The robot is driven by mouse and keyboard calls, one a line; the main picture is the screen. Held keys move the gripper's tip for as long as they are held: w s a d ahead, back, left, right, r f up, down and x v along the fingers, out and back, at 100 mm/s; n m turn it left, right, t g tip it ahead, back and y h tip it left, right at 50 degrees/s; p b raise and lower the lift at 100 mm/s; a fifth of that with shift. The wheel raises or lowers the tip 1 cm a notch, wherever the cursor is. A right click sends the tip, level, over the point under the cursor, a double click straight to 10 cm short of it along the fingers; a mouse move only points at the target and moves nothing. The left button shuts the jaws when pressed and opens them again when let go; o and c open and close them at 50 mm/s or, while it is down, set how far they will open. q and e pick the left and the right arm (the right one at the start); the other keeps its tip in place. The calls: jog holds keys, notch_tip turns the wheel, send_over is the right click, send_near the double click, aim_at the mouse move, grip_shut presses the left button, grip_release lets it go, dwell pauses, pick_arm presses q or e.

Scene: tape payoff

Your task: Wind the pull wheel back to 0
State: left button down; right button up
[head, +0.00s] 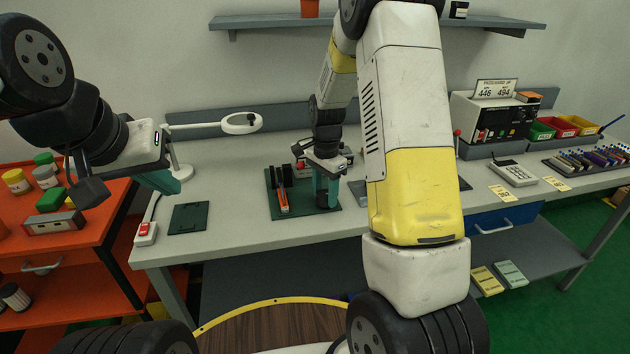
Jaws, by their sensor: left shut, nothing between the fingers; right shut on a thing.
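My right gripper (327,190) reaches down over a dark green mat (277,206) on the grey workbench. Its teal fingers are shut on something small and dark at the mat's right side. I take this for the pull wheel, but the fingers and wrist hide most of it, and no scale or 0 mark is readable. Just left of the fingers, an orange-handled tool (283,201) and dark upright pieces (287,174) stand on the mat. My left gripper (172,184) is shut and empty above the bench's left end, away from the mat.
A magnifier lamp (241,123) stands behind my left gripper. A dark flat plate (188,218) and a red switch box (146,233) lie at the bench's left end. My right arm hides the bench's middle. A meter box (490,118) and coloured bins (566,124) stand at right.

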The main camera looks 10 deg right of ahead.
jog(key=shift+n, duration=0.4)
jog(key=n, duration=0.3)
jog(key=shift+n, duration=0.4)
jog(key=n, duration=0.5)
jog(key=shift+n, duration=0.3)
jog(key=n, duration=1)
jog(key=shift+n, duration=0.4)
jog(key=o, duration=1.4)
jog(key=shift+c, duration=0.2)
